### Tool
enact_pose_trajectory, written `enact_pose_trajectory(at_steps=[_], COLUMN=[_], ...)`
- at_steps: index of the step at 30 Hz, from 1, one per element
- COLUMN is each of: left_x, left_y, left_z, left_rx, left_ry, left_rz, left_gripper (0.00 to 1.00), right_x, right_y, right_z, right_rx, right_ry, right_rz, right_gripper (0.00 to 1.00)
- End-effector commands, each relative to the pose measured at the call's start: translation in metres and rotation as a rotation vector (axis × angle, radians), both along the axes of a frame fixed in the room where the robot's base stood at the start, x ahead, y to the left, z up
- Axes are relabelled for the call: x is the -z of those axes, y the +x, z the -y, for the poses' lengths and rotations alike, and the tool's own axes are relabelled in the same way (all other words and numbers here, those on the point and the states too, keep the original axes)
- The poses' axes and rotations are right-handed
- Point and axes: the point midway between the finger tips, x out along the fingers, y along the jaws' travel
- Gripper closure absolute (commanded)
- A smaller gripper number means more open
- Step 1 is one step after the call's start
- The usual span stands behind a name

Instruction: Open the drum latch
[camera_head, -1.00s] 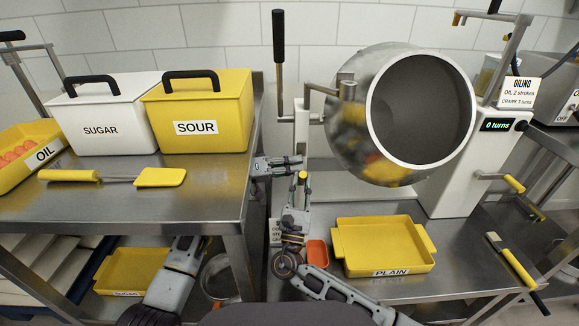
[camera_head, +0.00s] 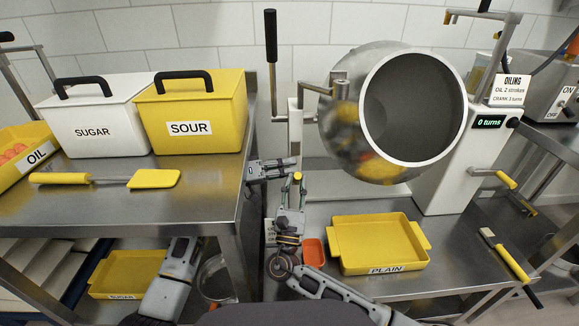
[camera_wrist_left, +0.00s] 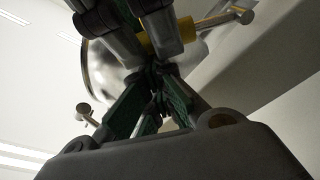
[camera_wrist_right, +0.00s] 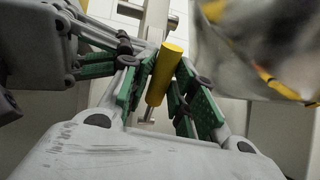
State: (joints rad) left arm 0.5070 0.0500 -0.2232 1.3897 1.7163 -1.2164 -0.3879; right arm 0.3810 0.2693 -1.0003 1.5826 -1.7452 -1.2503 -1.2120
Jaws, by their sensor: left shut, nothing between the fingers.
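The silver drum (camera_head: 345,135) faces me with its wide round mouth. A small yellow knob (camera_head: 297,176) on a metal pin, apparently the latch, is low at the drum's left. It also shows in the right wrist view (camera_wrist_right: 165,72). My right gripper (camera_head: 296,190) has its fingers on both sides of this knob; I cannot tell whether they press on it. My left gripper (camera_head: 290,162) is shut and empty, just above and left of the knob. In the left wrist view its fingertips (camera_wrist_left: 165,72) meet, with a yellow piece (camera_wrist_left: 184,30) behind them.
A tall black-handled lever (camera_head: 271,40) stands left of the drum. The white machine housing (camera_head: 450,170) with a yellow-handled crank is at the right. The PLAIN tray (camera_head: 427,240) and a small orange container (camera_head: 313,252) sit below. The left table (camera_head: 100,215) edge is close to my left arm.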

Motion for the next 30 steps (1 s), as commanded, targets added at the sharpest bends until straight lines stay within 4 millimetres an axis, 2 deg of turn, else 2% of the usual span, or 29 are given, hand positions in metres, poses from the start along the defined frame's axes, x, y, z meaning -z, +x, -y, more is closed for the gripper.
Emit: enact_pose_trajectory(at_steps=[1, 2, 20, 30], left_x=[0.009, 0.009, 0.005, 0.004], left_y=[-0.007, -0.007, -0.005, -0.004], left_z=[0.004, 0.004, 0.002, 0.002], left_rx=[0.024, 0.024, 0.016, 0.015], left_ry=[0.011, 0.011, 0.008, 0.006], left_rz=[-0.01, -0.01, -0.007, -0.004], left_gripper=[1.0, 1.0, 1.0, 1.0], right_x=[-0.006, -0.006, -0.006, 0.007], right_y=[0.006, 0.006, 0.003, -0.012], right_z=[0.006, 0.006, 0.006, 0.0], right_rx=[0.012, 0.012, 0.012, 0.009], right_ry=[0.003, 0.003, 0.004, 0.003], right_rz=[0.006, 0.007, 0.011, 0.006], right_gripper=[0.62, 0.58, 0.58, 0.58])
